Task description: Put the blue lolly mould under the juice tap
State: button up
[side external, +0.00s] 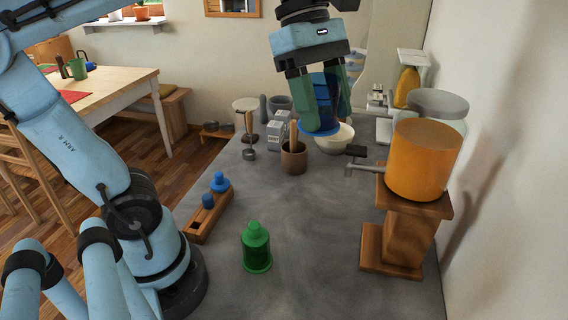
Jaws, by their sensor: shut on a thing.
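The blue lolly mould (322,112) is between the fingers of my gripper (318,105), which is shut on it. It is held in the air above the far part of the counter, with its wide rim at the bottom. The fingers hide parts of its sides. The juice tap (362,167) sticks out to the left from the orange juice container (422,158), which stands on a wooden stand (407,236) at the right. My gripper is behind the tap, to its upper left in the picture. The space under the tap spout is empty.
A green mould (256,247) stands on the near counter (320,250). A wooden rack (207,217) with blue pieces lies at the left edge. A mortar with pestle (294,157), a white bowl (335,139) and a grey box (275,136) stand at the back. The counter's middle is clear.

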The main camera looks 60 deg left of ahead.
jog(key=shift+s+d+n+t, duration=0.2)
jog(key=shift+n+t, duration=0.05)
jog(key=shift+n, duration=0.3)
jog(key=shift+s+d+n+t, duration=0.15)
jog(key=shift+n+t, duration=0.1)
jog(key=shift+n, duration=0.3)
notch_tip(320, 180, down, 17)
jog(key=w+a+f, duration=0.1)
jog(key=a+f, duration=0.1)
jog(key=a, duration=0.1)
jog(key=w+a+f, duration=0.2)
jog(key=a+f, duration=0.1)
jog(key=a, duration=0.1)
jog(key=w+a+f, duration=0.2)
jog(key=a, duration=0.1)
jog(key=shift+w+a+f, duration=0.1)
jog(key=shift+a+f, duration=0.1)
jog(key=shift+a, duration=0.1)
jog(key=shift+f, duration=2)
jog(key=shift+f, duration=0.1)
jog(key=o, duration=1.2)
